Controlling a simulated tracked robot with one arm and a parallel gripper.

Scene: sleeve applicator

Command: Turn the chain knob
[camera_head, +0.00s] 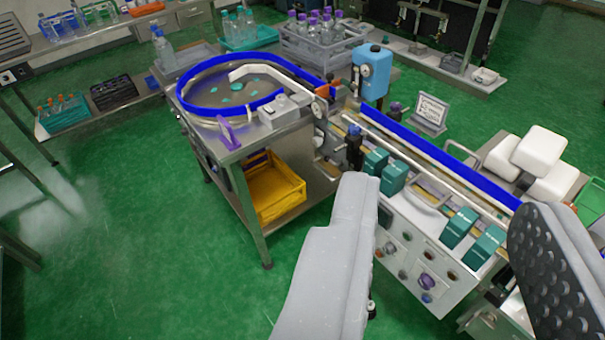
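The sleeve applicator's front panel (410,262) is below the conveyor, right of centre. It carries several small dark knobs or buttons and a larger purple knob (427,281). The labels are too small to read, so I cannot tell which one is the chain knob. My gripper (447,198) is open and empty, its two grey fingers wide apart in the foreground. The panel shows between the fingers, beyond them. The right finger hides part of the machine's right end.
Teal blocks (459,228) stick out along the conveyor's front edge, above the panel. A round blue-rimmed table (212,72) stands at the left, with a yellow crate (274,193) on its lower shelf. The green floor (150,250) at the front left is clear.

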